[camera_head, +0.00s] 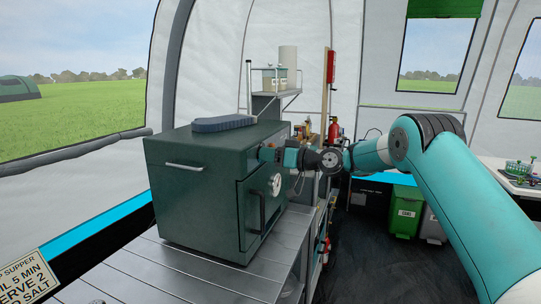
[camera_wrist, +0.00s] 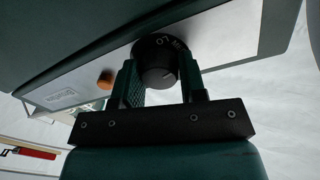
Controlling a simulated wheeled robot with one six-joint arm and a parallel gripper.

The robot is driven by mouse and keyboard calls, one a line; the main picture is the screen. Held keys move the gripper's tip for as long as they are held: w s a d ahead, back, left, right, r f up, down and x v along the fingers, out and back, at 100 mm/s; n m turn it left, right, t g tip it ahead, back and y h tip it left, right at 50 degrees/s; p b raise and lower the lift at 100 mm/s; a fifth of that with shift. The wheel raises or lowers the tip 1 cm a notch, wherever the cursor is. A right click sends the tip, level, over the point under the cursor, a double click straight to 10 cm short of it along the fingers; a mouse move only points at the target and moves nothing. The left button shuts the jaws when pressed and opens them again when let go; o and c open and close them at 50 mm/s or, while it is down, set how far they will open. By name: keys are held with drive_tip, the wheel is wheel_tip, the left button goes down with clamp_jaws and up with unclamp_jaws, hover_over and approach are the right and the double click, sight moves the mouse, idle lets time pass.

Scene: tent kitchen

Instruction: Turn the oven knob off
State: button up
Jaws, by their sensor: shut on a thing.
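The oven is a dark green box (camera_head: 198,185) on a slatted metal counter, with a door with a black handle on its front right side. My gripper (camera_wrist: 161,80) is shut on the knob, one finger on each side. In the head view my gripper (camera_head: 275,156) meets the upper right of the oven's front and hides the knob there.
A white dial (camera_head: 275,185) is on the oven door below my gripper. An orange button (camera_wrist: 105,79) sits left of the knob. A dark grey flat object (camera_head: 223,123) lies on the oven. The slatted counter (camera_head: 140,270) is bare in front. Green and grey bins (camera_head: 405,212) stand behind.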

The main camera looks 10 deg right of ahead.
drive_tip(key=m+g+p, duration=0.1)
drive_tip(key=m+p, duration=0.8)
drive_tip(key=m, duration=1.1)
drive_tip(key=shift+m, duration=0.3)
idle(0.5)
drive_tip(key=o, duration=0.9)
